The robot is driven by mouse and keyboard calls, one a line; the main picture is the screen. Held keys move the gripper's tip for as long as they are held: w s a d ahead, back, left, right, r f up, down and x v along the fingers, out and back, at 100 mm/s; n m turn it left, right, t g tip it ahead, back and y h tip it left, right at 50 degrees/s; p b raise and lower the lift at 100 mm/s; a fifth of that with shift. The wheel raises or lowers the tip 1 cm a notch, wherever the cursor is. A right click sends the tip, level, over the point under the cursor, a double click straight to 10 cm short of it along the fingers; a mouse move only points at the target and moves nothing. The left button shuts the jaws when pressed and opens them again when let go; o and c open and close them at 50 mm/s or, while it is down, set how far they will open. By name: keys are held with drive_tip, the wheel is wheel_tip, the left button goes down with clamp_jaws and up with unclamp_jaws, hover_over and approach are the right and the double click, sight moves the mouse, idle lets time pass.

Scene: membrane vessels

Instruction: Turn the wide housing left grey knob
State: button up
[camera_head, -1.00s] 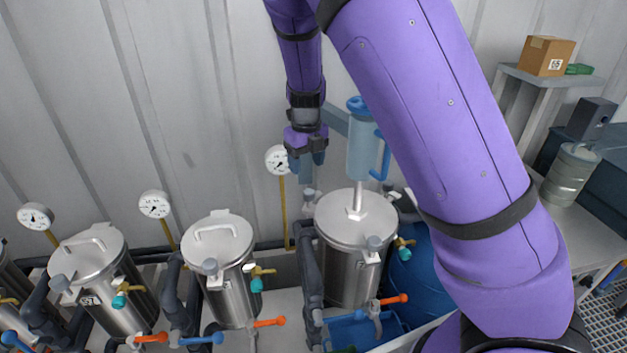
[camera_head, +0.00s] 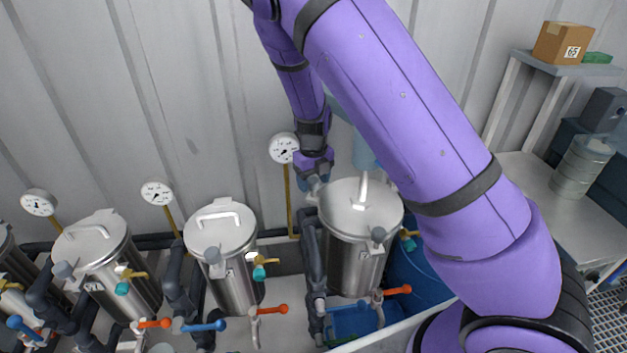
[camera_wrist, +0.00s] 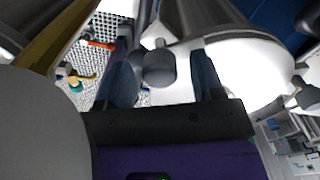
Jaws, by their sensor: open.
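The wide housing (camera_head: 350,262) is the broad steel vessel right of centre in the head view, with a flat lid and a bar handle. Its left grey knob (camera_wrist: 158,68) shows in the wrist view as a short grey cylinder between my two fingers, with gaps on both sides. My gripper (camera_wrist: 160,72) is open around it. In the head view my gripper (camera_head: 315,183) points down at the lid's left rear edge and largely hides this knob. Another grey knob (camera_head: 378,235) sits at the housing's front edge.
Narrower steel housings (camera_head: 222,250) stand to the left, with orange and blue valve levers. A pressure gauge (camera_head: 283,148) on a yellow pipe is close left of my wrist. The corrugated wall is behind. A blue drum (camera_head: 418,270) stands right of the wide housing.

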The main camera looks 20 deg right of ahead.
sight(313, 180)
drive_tip(key=shift+f, duration=0.15)
drive_tip(key=c, duration=0.9)
drive_tip(key=shift+m, duration=0.8)
drive_tip(key=o, duration=0.9)
wheel_tip(313, 180, up, 11)
drive_tip(key=shift+f, duration=0.1)
